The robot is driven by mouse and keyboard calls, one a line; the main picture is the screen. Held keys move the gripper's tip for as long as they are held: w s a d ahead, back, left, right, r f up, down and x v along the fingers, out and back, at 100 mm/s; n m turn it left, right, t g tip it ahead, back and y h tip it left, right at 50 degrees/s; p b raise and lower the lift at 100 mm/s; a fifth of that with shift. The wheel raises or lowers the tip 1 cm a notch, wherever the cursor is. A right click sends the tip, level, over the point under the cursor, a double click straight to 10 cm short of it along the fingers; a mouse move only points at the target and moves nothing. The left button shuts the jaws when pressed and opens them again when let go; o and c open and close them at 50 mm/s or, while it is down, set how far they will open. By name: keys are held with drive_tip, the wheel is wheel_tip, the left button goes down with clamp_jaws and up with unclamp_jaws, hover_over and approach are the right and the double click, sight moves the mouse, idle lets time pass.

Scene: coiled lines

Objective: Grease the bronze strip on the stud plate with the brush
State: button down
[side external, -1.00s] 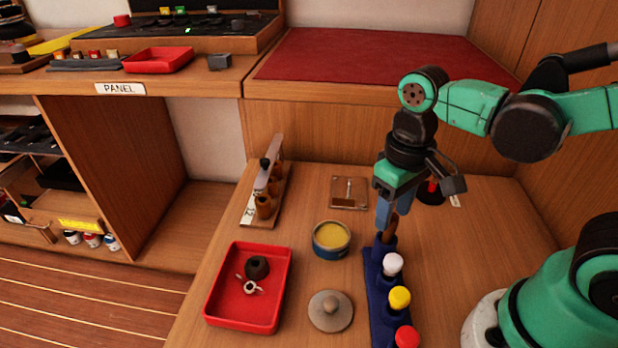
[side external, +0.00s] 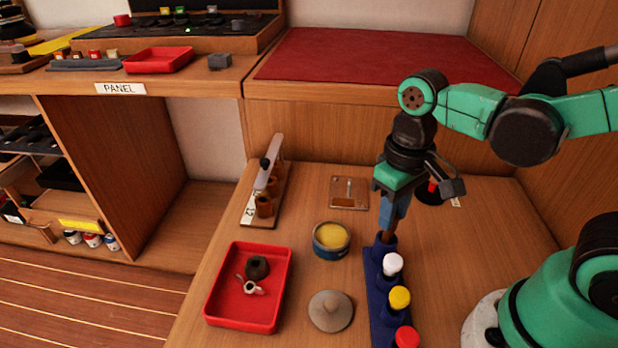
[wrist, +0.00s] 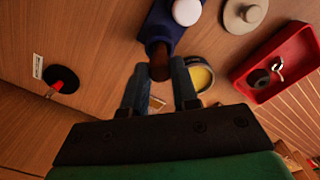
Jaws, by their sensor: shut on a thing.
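My gripper (side external: 393,214) points down over the far end of the blue rack (side external: 376,290), its blue fingers shut on a brown handle (side external: 388,233), which I take to be the brush. The wrist view shows this handle (wrist: 160,65) between the fingertips, standing in the rack's end socket; its lower part is hidden. The stud plate (side external: 362,183) lies flat on the bench left of my gripper, with an upright stud and a small dark bronze strip (side external: 346,202) near its front edge. An open tin of yellow grease (side external: 331,236) stands between the plate and the round lid (side external: 330,311).
White, yellow and red-capped items stand in the rack. A red tray (side external: 238,321) with small parts is at front left. A wooden stand (side external: 250,213) with brown cups is at back left. A black round base with a red top (side external: 432,187) sits behind my gripper.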

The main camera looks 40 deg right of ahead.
drive_tip(key=shift+r, duration=3.1)
drive_tip(key=w+a+r, duration=0.2)
drive_tip(key=w+a, duration=0.3)
drive_tip(key=w, duration=0.2)
drive_tip(key=shift+w+d+f, duration=0.1)
drive_tip(key=shift+d+f, duration=0.05)
drive_tip(key=shift+f, duration=1.3)
drive_tip(key=shift+d+f, duration=0.1)
drive_tip(key=shift+f, duration=1.35)
drive_tip(key=shift+f, duration=0.6)
